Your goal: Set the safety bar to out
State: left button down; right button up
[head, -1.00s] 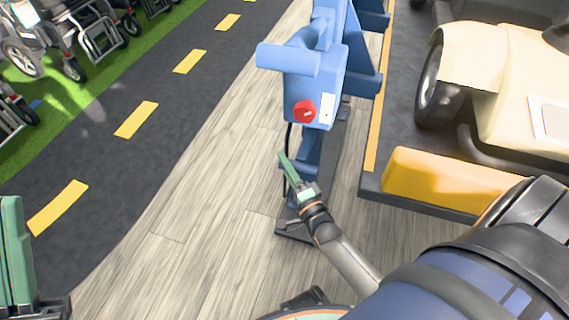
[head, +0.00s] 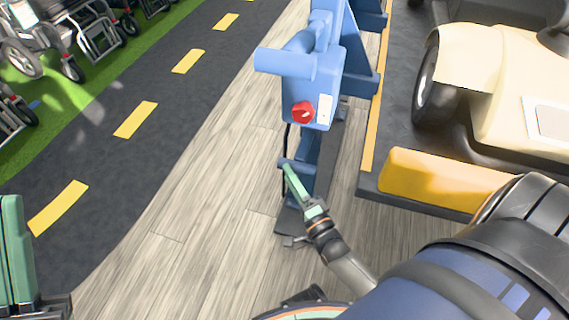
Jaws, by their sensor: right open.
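A blue stand (head: 312,95) rises from the wood floor, with a thick blue cylinder sticking out to the left near its top and a red knob (head: 302,112) beside a white label on its front. I cannot tell for certain which part is the safety bar. My right gripper (head: 292,178) is low in front of the stand's lower post, green fingers pointing up and left, open with nothing seen between them. Its fingertips overlap a short blue stub (head: 285,163) on the post; I cannot tell whether they touch.
A cream cart (head: 490,90) with a yellow bumper (head: 440,178) stands to the right on a dark platform. Wheelchairs (head: 95,35) stand at the upper left on green floor, beyond a dark lane with yellow dashes. The wood floor left of the stand is clear.

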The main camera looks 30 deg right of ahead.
jog(key=s+f+p, duration=0.1)
jog(key=s, duration=0.7)
jog(key=shift+a, duration=0.3)
